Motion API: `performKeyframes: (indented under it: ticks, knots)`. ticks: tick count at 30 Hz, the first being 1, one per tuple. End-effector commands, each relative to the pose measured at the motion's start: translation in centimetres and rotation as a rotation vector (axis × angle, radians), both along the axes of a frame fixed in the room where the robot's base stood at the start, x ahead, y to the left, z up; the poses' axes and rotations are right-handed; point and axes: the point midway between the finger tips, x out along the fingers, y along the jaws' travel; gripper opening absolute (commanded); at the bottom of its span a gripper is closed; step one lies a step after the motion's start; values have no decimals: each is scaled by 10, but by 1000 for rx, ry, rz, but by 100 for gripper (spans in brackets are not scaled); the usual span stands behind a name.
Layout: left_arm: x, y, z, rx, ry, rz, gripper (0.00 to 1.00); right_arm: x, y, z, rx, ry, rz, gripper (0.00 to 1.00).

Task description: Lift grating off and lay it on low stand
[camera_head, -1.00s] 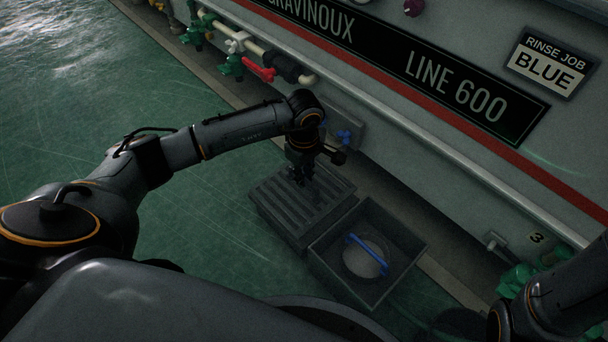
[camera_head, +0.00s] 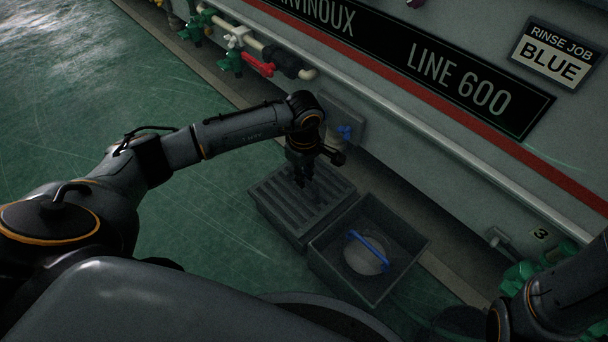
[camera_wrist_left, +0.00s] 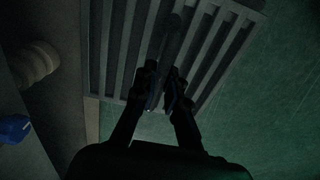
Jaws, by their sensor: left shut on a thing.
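The grating (camera_head: 272,195) is a dark grey slatted panel, lying flat over a low, dark block-shaped stand (camera_head: 287,232). I cannot tell whether it rests fully on the stand. My left gripper (camera_head: 303,184) points down over the grating's middle and is shut on it. In the left wrist view, the two fingers (camera_wrist_left: 166,92) close on a bar of the grating (camera_wrist_left: 118,50), and its slats run away from them. The fingers hide part of that bar. My right gripper is out of view; only part of its arm shows at the lower right.
An open dark box (camera_head: 408,262) beside the stand holds a round grey piece with a blue handle (camera_head: 367,250). The machine wall (camera_head: 450,170) rises behind, with a blue valve (camera_head: 344,131) and pipes. Green floor (camera_head: 200,220) is clear at left.

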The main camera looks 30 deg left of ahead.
Motion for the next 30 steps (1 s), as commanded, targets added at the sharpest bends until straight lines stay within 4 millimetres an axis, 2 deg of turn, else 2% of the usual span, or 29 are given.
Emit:
performKeyframes:
  ticks: [4,5,6,8,9,17,20,23,30]
  knots:
    - [1,0,-3,-1,-2,1,0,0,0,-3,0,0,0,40]
    - [1,0,-2,-1,-2,1,16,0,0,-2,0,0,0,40]
    - [1,0,-2,-1,-2,1,24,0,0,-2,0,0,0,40]
    - [1,0,-2,-1,-2,0,36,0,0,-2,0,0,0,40]
    - [1,0,-2,0,-1,0,38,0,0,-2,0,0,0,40]
    - [0,0,-3,0,1,0,38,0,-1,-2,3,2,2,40]
    - [0,0,2,1,-1,0,38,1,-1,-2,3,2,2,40]
    - [1,1,16,0,-2,-1,38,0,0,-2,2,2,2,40]
    - [1,1,67,1,-6,-1,38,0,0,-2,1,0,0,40]
